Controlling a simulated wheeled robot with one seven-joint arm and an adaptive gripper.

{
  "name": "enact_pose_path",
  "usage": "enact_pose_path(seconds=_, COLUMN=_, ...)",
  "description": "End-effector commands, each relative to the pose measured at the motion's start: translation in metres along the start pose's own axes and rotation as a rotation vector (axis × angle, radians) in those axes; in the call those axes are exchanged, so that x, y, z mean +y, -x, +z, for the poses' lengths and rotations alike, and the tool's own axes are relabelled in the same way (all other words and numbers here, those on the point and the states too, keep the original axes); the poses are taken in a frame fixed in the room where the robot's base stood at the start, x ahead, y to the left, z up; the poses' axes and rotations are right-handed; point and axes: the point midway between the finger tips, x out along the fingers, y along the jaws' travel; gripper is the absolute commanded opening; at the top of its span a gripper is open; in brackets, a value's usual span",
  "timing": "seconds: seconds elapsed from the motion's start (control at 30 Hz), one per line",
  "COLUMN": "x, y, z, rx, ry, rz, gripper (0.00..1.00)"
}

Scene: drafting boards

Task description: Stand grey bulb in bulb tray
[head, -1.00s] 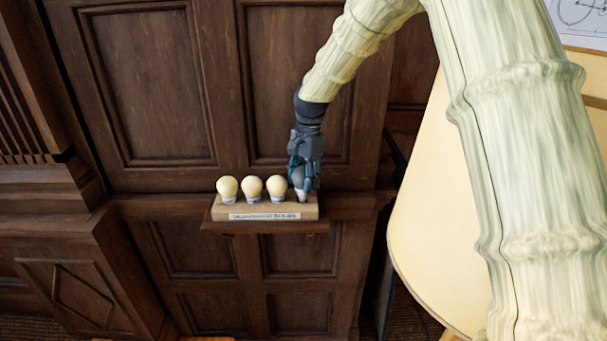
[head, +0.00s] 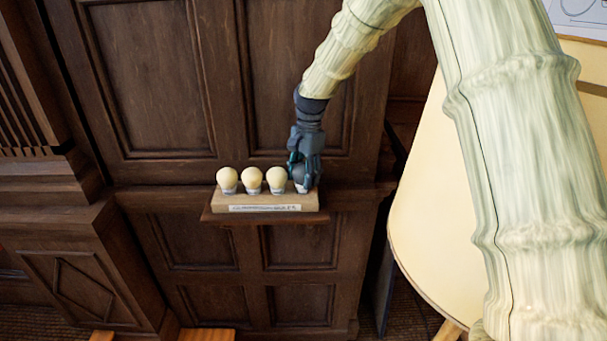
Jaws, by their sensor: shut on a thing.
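The bulb tray (head: 222,208) is a pale block with a printed label on its front, on a small wooden wall ledge. Three cream bulbs stand upright in it: a left one (head: 227,178), a middle one (head: 252,179) and a right one (head: 277,178). The grey bulb (head: 298,174) is upright at the tray's right end, in line with them, its pale base low at the tray's top. My gripper (head: 302,180) is shut on the grey bulb from above, its fingers partly hiding it. I cannot tell how deep the base sits.
The ledge (head: 255,227) juts from dark panelled woodwork (head: 150,75) close behind the tray. A large cream drafting board (head: 425,235) stands to the right. My arm crosses the upper right.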

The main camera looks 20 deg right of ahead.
Motion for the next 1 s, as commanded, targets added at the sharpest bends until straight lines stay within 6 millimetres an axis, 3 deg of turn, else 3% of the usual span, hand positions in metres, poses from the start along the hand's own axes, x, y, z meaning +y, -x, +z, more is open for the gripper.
enact_pose_path(seconds=0.77, x=-0.0001, y=-0.0091, z=-0.0010, rx=0.000, ry=0.000, rz=0.000, gripper=0.34)
enact_pose_path(seconds=0.8, x=-0.0001, y=-0.0092, z=-0.0010, rx=0.000, ry=0.000, rz=0.000, gripper=0.51)
enact_pose_path(seconds=0.9, x=-0.0001, y=-0.0090, z=-0.0010, rx=0.000, ry=0.000, rz=0.000, gripper=0.69)
enact_pose_path(seconds=0.93, x=-0.0001, y=-0.0090, z=-0.0010, rx=0.000, ry=0.000, rz=0.000, gripper=0.74)
enact_pose_path(seconds=1.0, x=-0.0001, y=-0.0090, z=-0.0010, rx=0.000, ry=0.000, rz=0.000, gripper=0.74)
